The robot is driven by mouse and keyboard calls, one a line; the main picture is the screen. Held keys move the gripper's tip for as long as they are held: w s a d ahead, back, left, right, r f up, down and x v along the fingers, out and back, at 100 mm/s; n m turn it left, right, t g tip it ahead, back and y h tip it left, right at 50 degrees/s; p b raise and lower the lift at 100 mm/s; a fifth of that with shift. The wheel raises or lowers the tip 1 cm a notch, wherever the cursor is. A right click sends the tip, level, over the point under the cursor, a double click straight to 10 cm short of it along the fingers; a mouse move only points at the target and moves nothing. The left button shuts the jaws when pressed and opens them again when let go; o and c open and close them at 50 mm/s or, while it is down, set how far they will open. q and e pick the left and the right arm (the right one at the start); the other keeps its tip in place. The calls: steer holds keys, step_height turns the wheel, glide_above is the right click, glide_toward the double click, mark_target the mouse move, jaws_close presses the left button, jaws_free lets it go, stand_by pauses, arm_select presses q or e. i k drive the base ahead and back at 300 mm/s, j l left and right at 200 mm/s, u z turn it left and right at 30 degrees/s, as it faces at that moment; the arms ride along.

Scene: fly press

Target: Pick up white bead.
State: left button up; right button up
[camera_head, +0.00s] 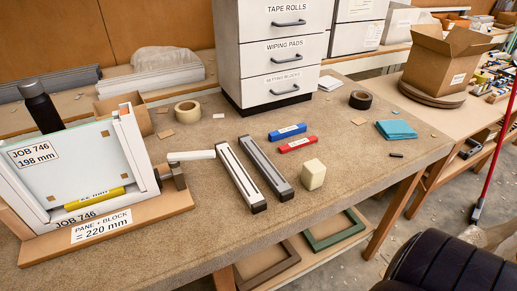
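A long white bead (236,172) with a dark groove and a dark end lies on the brown workbench (340,185), near its front middle. A similar grey bead (266,168) lies close beside it on the right, roughly parallel. Neither of my grippers shows in the head view.
Left of the beads stands a wooden fixture (160,205) with a framed glass pane (75,160) and a white-handled lever (191,155). A cream block (313,174), blue block (287,131) and red block (297,144) lie to the right. A drawer cabinet (283,60) stands behind.

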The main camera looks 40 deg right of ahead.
mark_target(254, 199)
steer(key=z, duration=1)
steer(key=i+l+u, duration=0.15)
steer(key=l, duration=0.25)
steer(key=l+u, duration=0.15)
steer(key=l, duration=0.3)
steer(key=i+l+u, duration=0.15)
steer(key=l, duration=0.3)
